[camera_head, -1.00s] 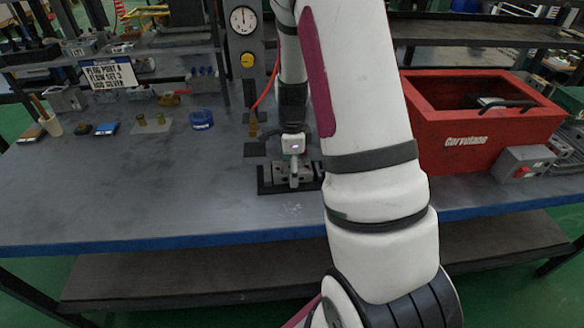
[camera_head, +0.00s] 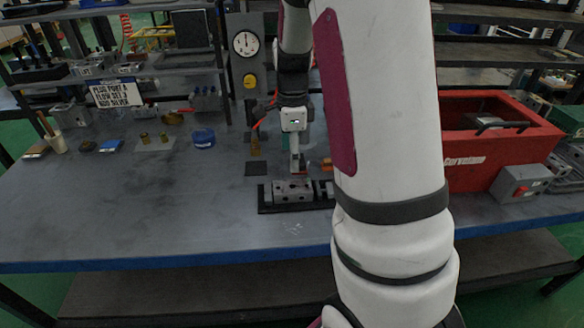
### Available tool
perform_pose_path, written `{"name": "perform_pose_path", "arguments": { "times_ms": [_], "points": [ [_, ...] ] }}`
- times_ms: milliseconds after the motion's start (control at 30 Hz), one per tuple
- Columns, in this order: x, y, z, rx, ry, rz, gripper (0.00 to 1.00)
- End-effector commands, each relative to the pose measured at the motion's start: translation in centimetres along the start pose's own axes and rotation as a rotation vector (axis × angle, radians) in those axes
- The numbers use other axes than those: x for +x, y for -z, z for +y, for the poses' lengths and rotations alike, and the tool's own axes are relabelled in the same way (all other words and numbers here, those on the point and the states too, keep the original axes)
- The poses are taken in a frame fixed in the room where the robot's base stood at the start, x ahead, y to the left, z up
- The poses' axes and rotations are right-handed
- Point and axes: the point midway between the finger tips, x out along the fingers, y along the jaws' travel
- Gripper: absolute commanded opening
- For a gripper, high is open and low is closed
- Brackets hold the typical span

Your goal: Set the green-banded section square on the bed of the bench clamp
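The bench clamp (camera_head: 268,207) is a dark low fixture near the front middle of the bench, partly hidden on its right by my arm. A grey metal block (camera_head: 290,188) with dark holes sits in it, looking roughly level. I cannot make out a green band on it, so I cannot tell whether it is the green-banded section. My gripper (camera_head: 298,171) points down just above the block's right part. Its fingers are too small to show whether they are open or shut, or whether they touch the block.
My arm covers the bench right of the clamp. A red toolbox (camera_head: 475,176) and a grey switch box (camera_head: 520,184) stand at right. A gauge panel (camera_head: 246,62) rises behind. A blue round container (camera_head: 203,138) and small parts lie at back left. The front left bench is clear.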

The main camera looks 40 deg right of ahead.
Motion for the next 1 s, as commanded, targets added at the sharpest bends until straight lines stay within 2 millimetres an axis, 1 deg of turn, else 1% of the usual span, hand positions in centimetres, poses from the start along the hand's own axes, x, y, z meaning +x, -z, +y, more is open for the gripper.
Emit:
{"name": "perform_pose_path", "arguments": {
  "times_ms": [67, 167, 267, 300, 367, 400, 467, 500, 533, 700, 800, 900, 1000],
  "points": [
    [-1.2, -0.7, 0.7, -0.056, 0.009, -0.011, 0.68],
    [-3.4, -1.9, 2.5, -0.204, 0.028, -0.032, 0.68],
    [-6.3, -3.6, 5.5, -0.425, 0.059, -0.055, 0.68],
    [-7.4, -4.1, 6.8, -0.521, 0.072, -0.062, 0.68],
    [-8.8, -4.8, 8.9, -0.666, 0.094, -0.067, 0.68],
    [-9.7, -5.2, 10.3, -0.764, 0.108, -0.068, 0.68],
    [-10.9, -5.7, 12.4, -0.908, 0.132, -0.067, 0.68],
    [-11.7, -5.9, 13.9, -1.005, 0.147, -0.064, 0.68],
    [-12.1, -6.0, 15.0, -1.079, 0.159, -0.059, 0.68],
    [-14.0, -6.0, 21.0, -1.485, 0.225, -0.011, 0.68],
    [-14.4, -5.6, 24.2, -1.711, 0.257, 0.035, 0.68],
    [-14.4, -5.0, 26.6, -1.894, 0.281, 0.083, 0.68],
    [-14.2, -4.5, 28.2, -2.027, 0.291, 0.123, 0.68]
  ]
}}
